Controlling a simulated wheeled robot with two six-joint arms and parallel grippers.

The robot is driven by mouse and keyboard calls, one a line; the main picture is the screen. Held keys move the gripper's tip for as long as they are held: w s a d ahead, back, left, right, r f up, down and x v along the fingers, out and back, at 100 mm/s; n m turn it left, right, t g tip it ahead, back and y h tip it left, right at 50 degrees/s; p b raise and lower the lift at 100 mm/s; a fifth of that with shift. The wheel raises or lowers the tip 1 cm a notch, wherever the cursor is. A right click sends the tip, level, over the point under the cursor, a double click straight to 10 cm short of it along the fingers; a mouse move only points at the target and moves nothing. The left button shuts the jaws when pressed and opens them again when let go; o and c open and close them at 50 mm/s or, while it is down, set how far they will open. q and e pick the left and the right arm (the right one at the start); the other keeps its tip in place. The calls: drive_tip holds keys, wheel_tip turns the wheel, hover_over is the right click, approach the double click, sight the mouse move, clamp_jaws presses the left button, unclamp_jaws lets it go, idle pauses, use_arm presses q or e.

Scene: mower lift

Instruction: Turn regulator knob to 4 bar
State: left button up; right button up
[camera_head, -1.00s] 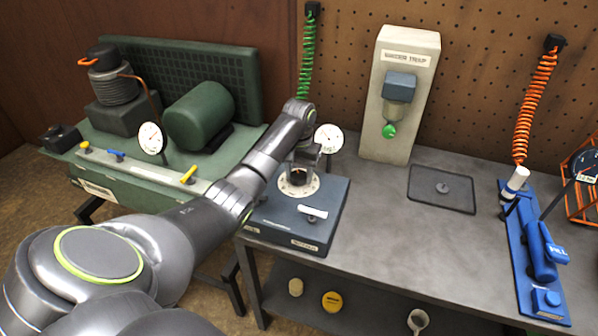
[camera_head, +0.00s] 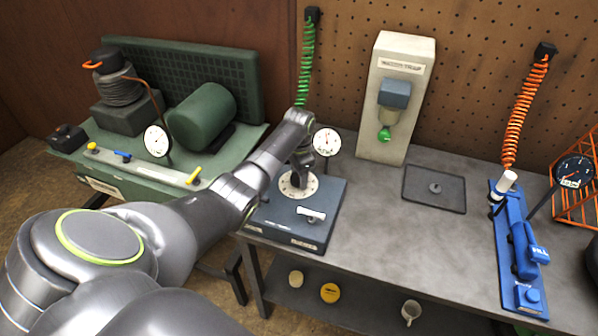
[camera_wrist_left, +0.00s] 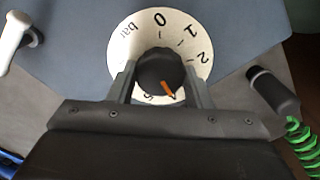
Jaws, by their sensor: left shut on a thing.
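The regulator is a blue-grey box (camera_head: 275,222) on the bench, with a round white dial plate (camera_head: 297,191) on top. My left gripper (camera_head: 299,176) reaches down over the dial. In the left wrist view the black regulator knob (camera_wrist_left: 156,68) sits between the two fingers of my left gripper (camera_wrist_left: 158,82), which are shut on it. The knob's orange pointer (camera_wrist_left: 168,89) points down and slightly right, near a partly hidden mark beside the 5. The 0, 1, 2 and "bar" marks show; the 3 is hidden by a finger. My right gripper is not in view.
A white pressure gauge (camera_head: 327,142) stands behind the regulator. A white lever (camera_head: 311,214) is on the box's front. A green coiled hose (camera_head: 307,62) hangs behind. The water trap (camera_head: 397,145) and a dark tray (camera_head: 435,198) stand to the right, with bare bench between.

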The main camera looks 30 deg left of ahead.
use_arm(q)
drive_tip(key=shift+w+r+m, duration=0.1)
drive_tip(key=shift+m, duration=0.5)
drive_tip(key=o, duration=1)
drive_tip(key=shift+c, duration=0.2)
wheel_tip(320, 180, up, 17)
drive_tip(key=p, duration=0.2)
drive_tip(key=shift+r, duration=0.15)
